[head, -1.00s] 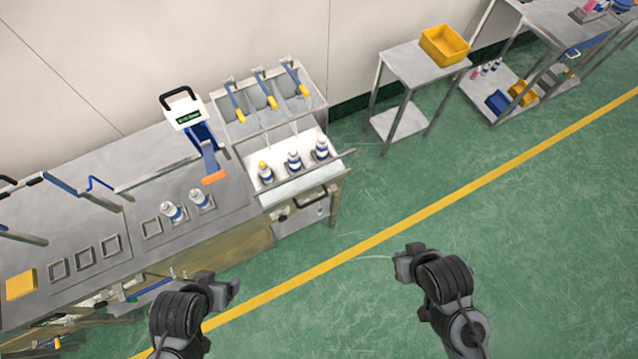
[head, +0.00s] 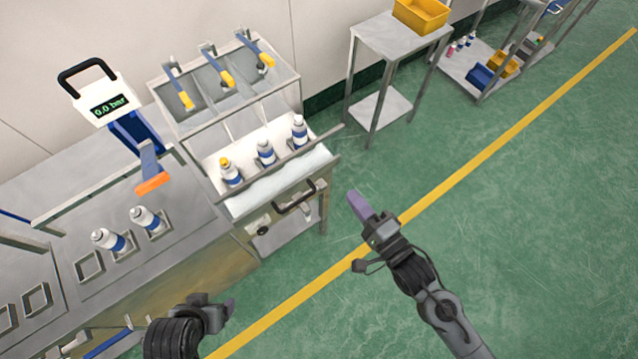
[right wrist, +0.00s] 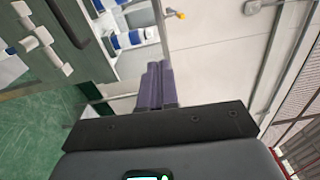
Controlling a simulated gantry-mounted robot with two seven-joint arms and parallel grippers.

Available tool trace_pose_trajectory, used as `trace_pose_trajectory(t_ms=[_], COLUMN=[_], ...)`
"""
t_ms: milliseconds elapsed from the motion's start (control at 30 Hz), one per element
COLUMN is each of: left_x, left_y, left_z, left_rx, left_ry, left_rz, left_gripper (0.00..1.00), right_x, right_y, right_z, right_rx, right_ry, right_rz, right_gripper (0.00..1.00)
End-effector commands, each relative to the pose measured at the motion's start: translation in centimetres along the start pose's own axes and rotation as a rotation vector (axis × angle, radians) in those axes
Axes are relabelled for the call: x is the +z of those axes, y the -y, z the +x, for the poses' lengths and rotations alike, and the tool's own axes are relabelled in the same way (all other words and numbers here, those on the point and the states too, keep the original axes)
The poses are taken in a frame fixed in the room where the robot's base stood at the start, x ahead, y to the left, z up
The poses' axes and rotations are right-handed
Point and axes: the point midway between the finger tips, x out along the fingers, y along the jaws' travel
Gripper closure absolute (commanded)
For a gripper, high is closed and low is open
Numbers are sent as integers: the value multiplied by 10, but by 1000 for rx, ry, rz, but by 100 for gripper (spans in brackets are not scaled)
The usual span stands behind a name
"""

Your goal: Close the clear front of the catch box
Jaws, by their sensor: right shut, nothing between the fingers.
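The catch box (head: 208,166) stands at the right end of the bench, with three cans inside, one of them yellow-topped (head: 230,172). A pale, see-through front panel (head: 290,182) slopes outward along its front, below a metal rail; its exact angle is hard to tell. A dark handle (head: 295,197) is on the front below. My right gripper (head: 357,203) is shut and empty, right of the handle and apart from the box. Its purple fingers (right wrist: 155,86) lie together in the right wrist view. My left gripper (head: 230,308) is low, in front of the bench; its finger gap is unclear.
Three yellow-and-blue levers (head: 220,72) hang above the box. A gauge reading 0.0 bar (head: 108,107) and two cans (head: 145,218) are on the bench to the left. A side table (head: 395,38) stands behind right. Green floor (head: 470,235) is open to the right.

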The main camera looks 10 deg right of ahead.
Motion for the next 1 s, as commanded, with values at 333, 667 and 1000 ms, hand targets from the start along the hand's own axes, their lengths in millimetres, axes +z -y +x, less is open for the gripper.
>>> trace_pose_trajectory(t_ms=[333,667,1000], left_x=[26,28,30], left_y=[-3,-3,-4], left_z=[80,87,93], left_rx=[0,0,1], left_ry=[-1,-2,-2], left_rz=[0,0,0], left_gripper=[23,23,23], right_x=[-4,-5,-3], right_y=[-88,-93,-93], right_z=[4,21,80], right_rx=[10,5,5], right_ry=[29,28,29], right_rz=[-38,-42,-42], right_gripper=[100,100,100])
